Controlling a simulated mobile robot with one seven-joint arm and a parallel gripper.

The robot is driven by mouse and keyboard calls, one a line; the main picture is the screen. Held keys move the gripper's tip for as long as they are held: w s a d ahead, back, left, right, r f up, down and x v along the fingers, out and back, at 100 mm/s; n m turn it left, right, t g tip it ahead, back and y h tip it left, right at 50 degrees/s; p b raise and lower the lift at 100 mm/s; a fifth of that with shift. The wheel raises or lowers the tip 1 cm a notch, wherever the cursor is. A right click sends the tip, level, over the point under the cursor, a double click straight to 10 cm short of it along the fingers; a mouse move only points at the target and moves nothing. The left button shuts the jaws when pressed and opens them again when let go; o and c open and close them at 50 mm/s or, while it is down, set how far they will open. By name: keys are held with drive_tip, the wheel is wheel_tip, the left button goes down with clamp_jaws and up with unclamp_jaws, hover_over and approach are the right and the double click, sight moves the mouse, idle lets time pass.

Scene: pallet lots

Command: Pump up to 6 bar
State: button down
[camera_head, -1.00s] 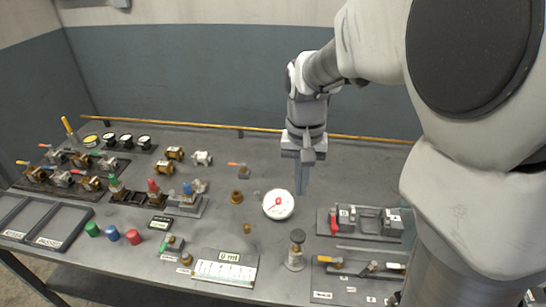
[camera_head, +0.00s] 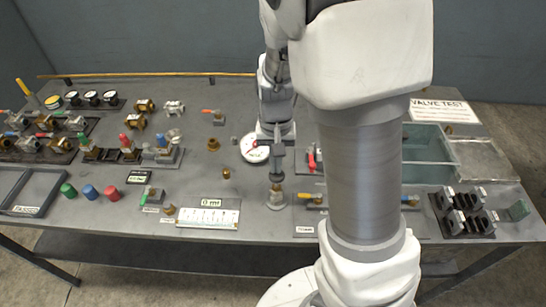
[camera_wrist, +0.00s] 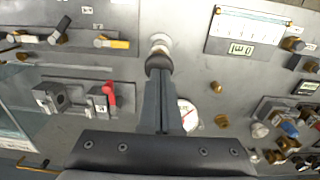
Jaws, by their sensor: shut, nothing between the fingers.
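The pump (camera_head: 276,200) is a small metal post on the bench's front part, with a dark round knob on top. In the wrist view the knob (camera_wrist: 158,62) is directly at the tips of my gripper (camera_wrist: 160,76). My gripper also shows in the head view (camera_head: 277,171), pointing down over the pump, its fingers closed together with nothing between them. I cannot tell whether the fingertips touch the knob. The white round gauge (camera_head: 256,151) with a red mark lies behind the pump, partly hidden by my gripper; its reading is too small to tell.
A ruled plate (camera_head: 208,213) with a small display stands left of the pump. A row of valves with a yellow handle (camera_head: 314,197) lies close on its right. Red, blue and green caps (camera_head: 90,191) and several valves fill the left. A clear tank (camera_head: 428,150) stands at right.

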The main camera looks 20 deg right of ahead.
sight(276, 176)
drive_tip(key=shift+f, duration=0.35)
drive_tip(key=shift+f, duration=0.1)
wheel_tip(276, 176, down, 3)
drive_tip(key=b, duration=0.2)
drive_tip(key=shift+f+b, duration=0.2)
drive_tip(key=shift+b, duration=0.15)
drive_tip(key=shift+s, duration=0.15)
drive_tip(key=shift+r+p, duration=0.45)
drive_tip(key=shift+p, duration=0.05)
wheel_tip(276, 176, up, 14)
drive_tip(key=p, duration=0.3)
drive_tip(key=shift+w+f, duration=0.2)
drive_tip(key=shift+f, duration=0.05)
